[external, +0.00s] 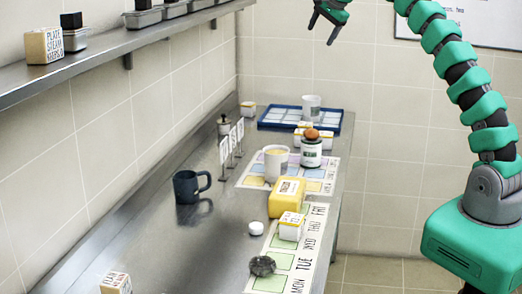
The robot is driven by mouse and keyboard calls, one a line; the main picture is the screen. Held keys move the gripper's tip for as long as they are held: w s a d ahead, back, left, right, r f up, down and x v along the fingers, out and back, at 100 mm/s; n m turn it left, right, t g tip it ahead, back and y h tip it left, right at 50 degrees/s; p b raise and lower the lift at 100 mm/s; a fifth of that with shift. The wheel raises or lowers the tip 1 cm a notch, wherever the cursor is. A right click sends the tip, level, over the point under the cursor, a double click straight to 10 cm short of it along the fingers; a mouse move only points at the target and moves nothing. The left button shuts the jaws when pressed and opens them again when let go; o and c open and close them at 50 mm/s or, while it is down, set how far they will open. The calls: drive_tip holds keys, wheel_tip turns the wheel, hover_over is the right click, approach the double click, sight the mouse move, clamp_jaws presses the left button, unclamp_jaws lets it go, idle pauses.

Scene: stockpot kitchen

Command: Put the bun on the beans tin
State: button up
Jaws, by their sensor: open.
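The label is too small to read, so I cannot tell for sure that this is the beans tin. My gripper (321,32) is at the top of the external view, high above the counter and well clear of the bun. Its dark fingers are apart, with nothing between them. The picture's top edge cuts off part of my wrist.
Near the tin are a cream mug (276,166), small boxes and a blue tray (333,124) bearing a white cup (311,104). Nearer are a yellow tub (286,198), a blue mug (187,187) and a dark scrubber (261,265). A shelf (100,58) overhangs the left.

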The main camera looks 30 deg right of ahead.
drive_tip(key=s+r+n+t, duration=0.35)
drive_tip(key=s+r, duration=0.25)
drive_tip(key=r, duration=0.3)
drive_tip(key=s+r+n+t, duration=0.2)
drive_tip(key=s+r+n, duration=0.3)
drive_tip(key=r, duration=0.5)
drive_tip(key=s+r+n+t, duration=0.2)
drive_tip(key=s+r, duration=0.3)
drive_tip(key=s, duration=0.4)
drive_tip(key=s+r+n+t+h, duration=0.1)
drive_tip(key=s+r+n, duration=0.3)
drive_tip(key=s, duration=0.5)
drive_tip(key=shift+a+r+t, duration=0.3)
drive_tip(key=shift+r+t, duration=0.35)
drive_tip(key=shift+n, duration=0.25)
